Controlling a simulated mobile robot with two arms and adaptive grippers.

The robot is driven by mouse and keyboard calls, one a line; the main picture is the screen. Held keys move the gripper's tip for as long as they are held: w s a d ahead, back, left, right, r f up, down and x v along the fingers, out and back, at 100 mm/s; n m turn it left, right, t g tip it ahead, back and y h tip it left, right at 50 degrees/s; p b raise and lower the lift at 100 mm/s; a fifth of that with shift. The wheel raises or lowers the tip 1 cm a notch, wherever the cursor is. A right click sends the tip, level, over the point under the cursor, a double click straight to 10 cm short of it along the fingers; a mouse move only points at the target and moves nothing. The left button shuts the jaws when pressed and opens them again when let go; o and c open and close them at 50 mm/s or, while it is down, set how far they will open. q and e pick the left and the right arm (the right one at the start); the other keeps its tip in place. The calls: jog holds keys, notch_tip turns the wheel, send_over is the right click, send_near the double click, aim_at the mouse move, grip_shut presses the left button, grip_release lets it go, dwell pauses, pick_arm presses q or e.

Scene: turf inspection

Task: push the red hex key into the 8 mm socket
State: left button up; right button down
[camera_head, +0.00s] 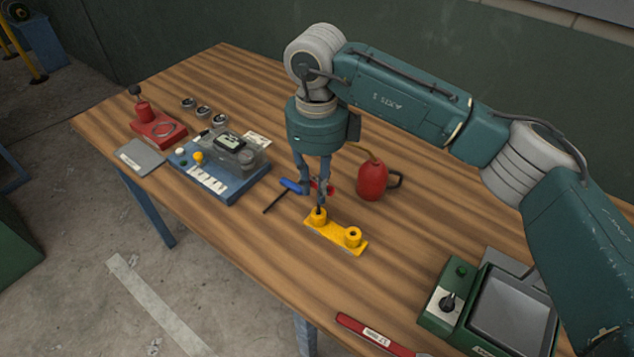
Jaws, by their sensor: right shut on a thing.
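My right gripper (314,192) points down over the wooden table and is shut on the red hex key (329,188). The red handle shows partly between and beside the fingers. The key's dark shaft runs down to the left socket (319,214) of a yellow two-socket block (335,234). The tip meets that socket's mouth; how deep it sits I cannot tell. The right socket (353,235) is empty with a dark hole. No size marks can be read on the block. My left gripper is not in view.
A blue-handled hex key (290,186) lies close left of the gripper. A red oil can (372,178) stands close right. A blue gauge station (222,167) is at left, a green box with a tray (510,305) at lower right, and a red tool (375,334) near the front edge.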

jog(key=shift+f+b, duration=0.85)
jog(key=shift+f, duration=0.25)
jog(key=c, duration=1.5)
grip_release()
jog(key=shift+o, duration=0.2)
jog(key=shift+r, duration=0.3)
notch_tip(320, 180, up, 12)
jog(key=shift+f, duration=0.25)
jog(key=shift+s+a, duration=0.1)
jog(key=shift+s, duration=0.05)
